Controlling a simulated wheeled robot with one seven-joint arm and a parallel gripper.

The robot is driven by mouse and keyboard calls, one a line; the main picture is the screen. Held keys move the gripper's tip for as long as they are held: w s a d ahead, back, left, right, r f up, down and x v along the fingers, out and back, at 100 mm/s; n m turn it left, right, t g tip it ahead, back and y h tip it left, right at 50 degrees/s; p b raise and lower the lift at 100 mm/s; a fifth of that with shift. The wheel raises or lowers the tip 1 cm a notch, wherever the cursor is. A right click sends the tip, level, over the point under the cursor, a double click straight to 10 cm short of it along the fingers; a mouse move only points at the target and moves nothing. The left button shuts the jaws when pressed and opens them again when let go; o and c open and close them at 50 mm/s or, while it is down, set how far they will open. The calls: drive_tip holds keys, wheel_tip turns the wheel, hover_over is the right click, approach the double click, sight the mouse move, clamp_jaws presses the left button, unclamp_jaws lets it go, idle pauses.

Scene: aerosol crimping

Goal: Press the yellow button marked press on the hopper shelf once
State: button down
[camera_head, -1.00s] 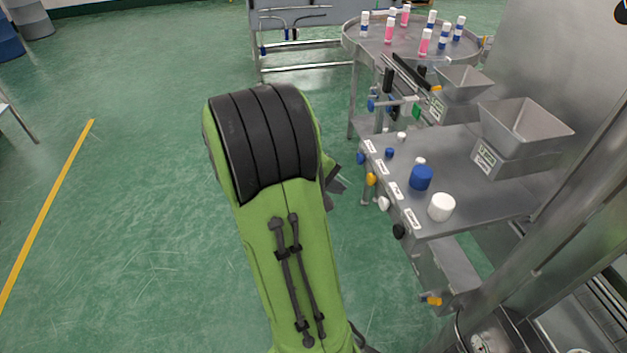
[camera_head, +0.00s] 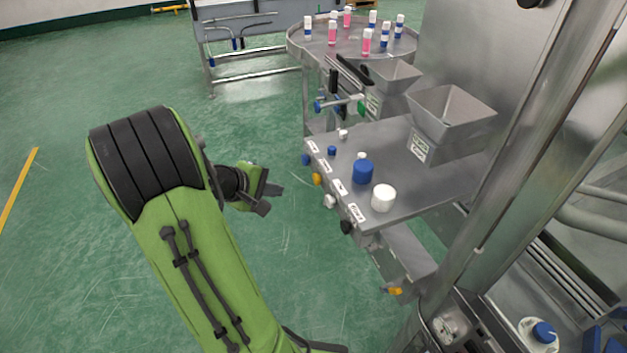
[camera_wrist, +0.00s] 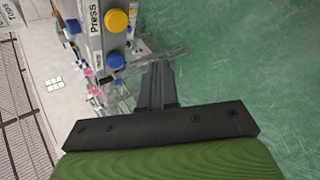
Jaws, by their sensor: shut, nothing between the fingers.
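The yellow button (camera_head: 317,180) is on the front edge of the hopper shelf (camera_head: 425,195), between a blue knob and a white knob. It also shows in the wrist view as a large yellow disc (camera_wrist: 116,20), beside a label reading "Press" (camera_wrist: 95,18). My gripper (camera_head: 268,197) is to the left of the shelf edge, over open floor, with a clear gap to the button. In the wrist view its fingers (camera_wrist: 157,85) are together and hold nothing; the button is up and to the left of them, not touched.
A blue knob (camera_head: 306,160), a white knob (camera_head: 330,201) and a black knob (camera_head: 347,227) are along the same edge. Blue and white caps stand on the shelf by the hopper (camera_head: 450,120). A round table (camera_head: 350,45) with bottles is behind. Floor at left is clear.

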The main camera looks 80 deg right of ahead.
drive_tip(key=shift+s+d, duration=0.5)
drive_tip(key=shift+s, duration=0.35)
drive_tip(key=shift+s+d, duration=0.5)
drive_tip(key=shift+s, duration=0.35)
drive_tip(key=shift+s+d, duration=0.5)
drive_tip(key=shift+s, duration=0.35)
drive_tip(key=shift+s+d, duration=0.2)
drive_tip(key=shift+s, duration=0.15)
drive_tip(key=shift+s+d, duration=0.3)
drive_tip(key=shift+s, duration=0.2)
idle(0.8)
drive_tip(key=shift+w, duration=0.1)
drive_tip(key=shift+w+a, duration=0.5)
drive_tip(key=shift+w, duration=0.25)
drive_tip(key=shift+w+a+p, duration=0.1)
drive_tip(key=shift+w+a, duration=0.35)
drive_tip(key=shift+w, duration=0.25)
drive_tip(key=shift+w+a+p, duration=0.1)
drive_tip(key=shift+w+a, duration=0.3)
drive_tip(key=shift+w, duration=0.35)
drive_tip(key=shift+w+a+p, duration=0.1)
drive_tip(key=shift+w+a, duration=0.35)
drive_tip(key=shift+w, duration=0.25)
